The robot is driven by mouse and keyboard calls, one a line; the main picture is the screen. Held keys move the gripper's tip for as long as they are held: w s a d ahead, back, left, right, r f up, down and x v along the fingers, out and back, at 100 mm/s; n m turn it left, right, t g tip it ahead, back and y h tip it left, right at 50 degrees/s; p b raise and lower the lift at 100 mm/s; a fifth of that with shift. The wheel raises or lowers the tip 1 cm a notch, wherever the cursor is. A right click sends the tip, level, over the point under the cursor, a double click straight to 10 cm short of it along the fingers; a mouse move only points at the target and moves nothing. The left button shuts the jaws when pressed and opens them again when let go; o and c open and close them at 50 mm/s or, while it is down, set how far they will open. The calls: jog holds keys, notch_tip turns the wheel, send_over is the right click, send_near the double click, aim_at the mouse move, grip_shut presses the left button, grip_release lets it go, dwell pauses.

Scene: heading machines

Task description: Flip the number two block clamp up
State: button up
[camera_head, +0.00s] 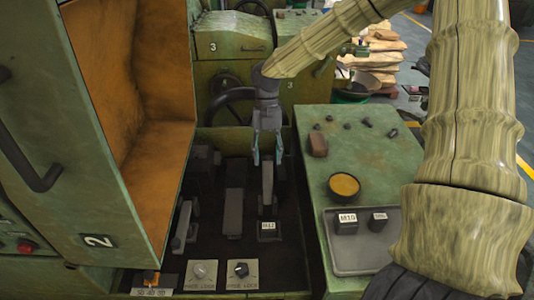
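Several dark grey clamp levers and blocks stand in the recessed well of the green machine. One narrow lever (267,187) stands upright at the right of the well, behind a small block with a white label (268,231). A wider grey bar (234,210) stands to its left, and another grey piece (184,225) leans further left. I cannot tell which one is the number two clamp. My gripper (267,157) points down over the narrow lever. Its two fingers are apart, one on each side of the lever's top; contact is not clear.
An open green door with orange lining (130,90) marked 2 closes off the left. A green cabinet top (360,150) at right holds a yellow-filled bowl (343,186) and a grey tray (350,259) with labelled blocks. Two knobs (240,270) sit at the well's front.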

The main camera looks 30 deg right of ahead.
grip_shut()
jog(key=shift+w+d, duration=0.1)
jog(key=shift+w, duration=0.05)
jog(key=shift+w+d+f+p, duration=0.2)
jog(key=shift+w+d+p, duration=0.1)
jog(key=shift+w, duration=0.15)
jog(key=shift+w+d+f+p, duration=0.15)
jog(key=shift+w+d+p, duration=0.15)
jog(key=shift+w, duration=0.1)
